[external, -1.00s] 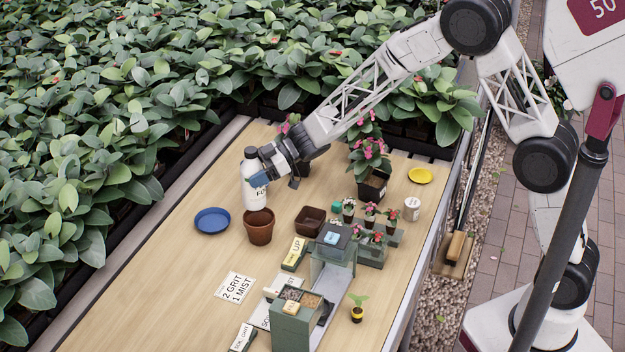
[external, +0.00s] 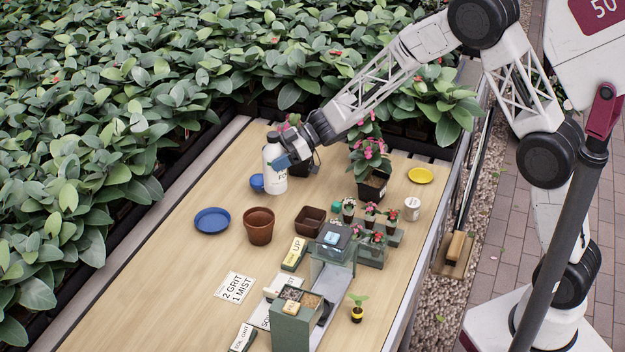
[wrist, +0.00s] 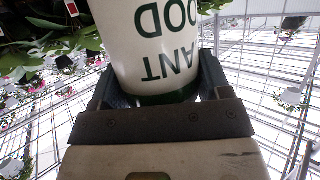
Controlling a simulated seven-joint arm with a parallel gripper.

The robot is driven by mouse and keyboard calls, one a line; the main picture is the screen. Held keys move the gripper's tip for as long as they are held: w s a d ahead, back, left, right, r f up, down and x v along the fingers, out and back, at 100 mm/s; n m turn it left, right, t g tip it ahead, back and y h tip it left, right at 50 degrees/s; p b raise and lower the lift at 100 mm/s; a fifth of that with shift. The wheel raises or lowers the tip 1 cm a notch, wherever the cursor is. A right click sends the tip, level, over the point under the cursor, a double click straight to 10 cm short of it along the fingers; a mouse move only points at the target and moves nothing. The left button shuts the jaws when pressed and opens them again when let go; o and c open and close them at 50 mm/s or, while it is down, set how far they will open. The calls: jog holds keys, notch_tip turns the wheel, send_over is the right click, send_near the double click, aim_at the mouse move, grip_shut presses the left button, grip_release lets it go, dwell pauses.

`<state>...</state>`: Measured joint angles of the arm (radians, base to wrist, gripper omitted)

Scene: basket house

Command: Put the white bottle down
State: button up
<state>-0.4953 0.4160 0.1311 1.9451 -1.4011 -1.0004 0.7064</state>
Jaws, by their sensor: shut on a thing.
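The white bottle (external: 274,166) is upright in my gripper, over the back part of the wooden table. In the wrist view the bottle (wrist: 150,40) fills the space between the two fingers, its dark green lettering upside down. My gripper (external: 285,163) is shut on the bottle's side. A small blue round thing (external: 257,183) sits at the bottle's lower left. I cannot tell from this angle whether the bottle's base touches the table.
A blue saucer (external: 212,220), an empty brown pot (external: 259,227) and a square brown pot (external: 310,221) stand in front. Potted pink flowers (external: 371,171) and a yellow saucer (external: 420,175) are to the right. The table (external: 190,267) is clear at front left.

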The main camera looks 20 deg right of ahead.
aim_at(276, 184)
jog(key=shift+f, duration=3.1)
jog(key=shift+f, duration=1.85)
jog(key=shift+f, duration=0.1)
jog(key=o, duration=1.3)
jog(key=shift+f, duration=0.1)
jog(key=shift+c, duration=0.2)
jog(key=v, duration=1.2)
jog(key=shift+r, duration=0.25)
